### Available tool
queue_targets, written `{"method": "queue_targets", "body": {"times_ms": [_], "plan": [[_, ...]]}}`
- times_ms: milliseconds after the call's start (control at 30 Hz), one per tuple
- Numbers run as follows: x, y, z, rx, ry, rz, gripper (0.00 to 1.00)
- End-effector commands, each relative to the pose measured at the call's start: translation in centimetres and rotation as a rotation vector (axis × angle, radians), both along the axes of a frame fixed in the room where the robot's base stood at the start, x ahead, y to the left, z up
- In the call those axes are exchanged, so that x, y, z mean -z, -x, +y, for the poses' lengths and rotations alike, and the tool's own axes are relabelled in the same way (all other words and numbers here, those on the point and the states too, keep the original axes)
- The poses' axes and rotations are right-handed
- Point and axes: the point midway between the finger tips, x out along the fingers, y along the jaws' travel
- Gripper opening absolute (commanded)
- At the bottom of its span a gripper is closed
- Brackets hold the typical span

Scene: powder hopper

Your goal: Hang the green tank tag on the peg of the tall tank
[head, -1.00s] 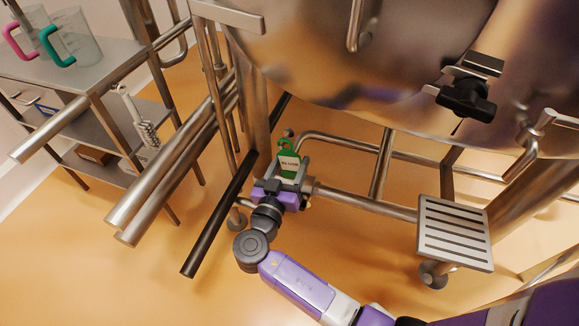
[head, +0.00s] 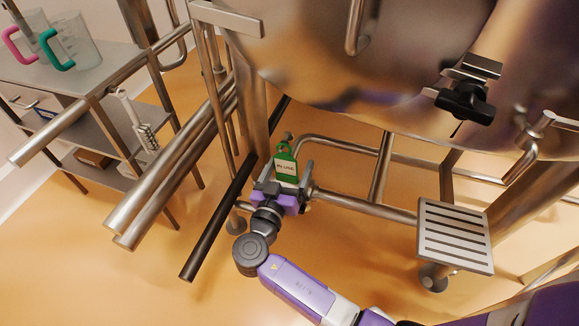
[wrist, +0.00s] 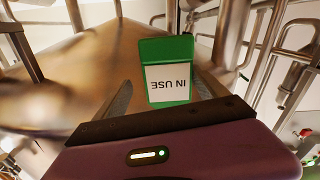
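The green tag (head: 286,168), with a white label reading IN USE, stands upright under the tall tank (head: 340,60), its loop at the top in the head view. The peg cannot be made out clearly near the loop. My gripper (head: 288,178) has its fingers on either side of the tag. In the wrist view, the tag (wrist: 168,70) is upside down between the finger tips. A small gap shows at its left edge; its right edge is close to the other finger. The fingers look open. The loop is hidden in the wrist view.
Tank frame pipes (head: 370,207) run just right of my gripper, and a dark bar (head: 220,225) and thick steel rails (head: 175,165) lie left. A slotted step (head: 455,235) is at the right. A shelf cart (head: 75,85) with jugs stands far left.

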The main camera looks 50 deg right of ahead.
Motion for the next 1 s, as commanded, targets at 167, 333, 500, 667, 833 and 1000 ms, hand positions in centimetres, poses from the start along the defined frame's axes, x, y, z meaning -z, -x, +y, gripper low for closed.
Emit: {"method": "queue_targets", "body": {"times_ms": [167, 333, 500, 667, 833, 1000], "plan": [[0.0, 0.0, 0.1, 0.000, 0.000, 0.000, 0.83], [0.1, 0.5, 1.5, -0.003, 0.001, 0.001, 0.83], [0.2, 1.6, 4.2, -0.003, 0.001, 0.001, 0.83], [0.1, 2.5, 6.2, -0.002, -0.001, -0.001, 0.83], [0.1, 2.9, 7.2, 0.000, 0.000, 0.000, 0.83], [0.0, 3.0, 7.2, 0.000, 0.000, 0.000, 0.83]]}}
